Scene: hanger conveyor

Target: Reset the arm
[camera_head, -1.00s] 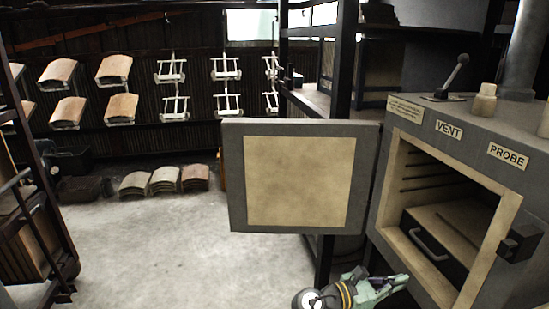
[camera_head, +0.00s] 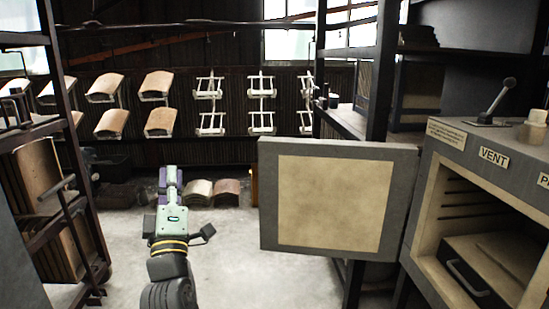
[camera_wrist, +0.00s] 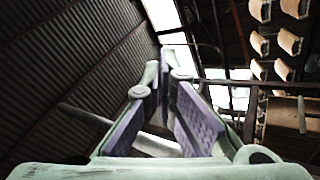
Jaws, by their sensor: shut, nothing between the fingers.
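My gripper (camera_head: 171,177) is in the head view left of centre, pointing away from me above the grey floor. Its fingers are shut with nothing between them. In the wrist view my gripper (camera_wrist: 165,75) shows its two purple-padded fingers meeting at the tips, with the roof and bright windows beyond. It touches nothing that I can see.
An open furnace door (camera_head: 338,200) stands right of my arm, beside the furnace (camera_head: 440,185) with its drawer (camera_head: 470,270). A rack (camera_head: 75,190) stands at left. Curved tiles (camera_head: 227,192) lie on the floor behind my gripper. Hangers (camera_head: 262,122) line the back wall.

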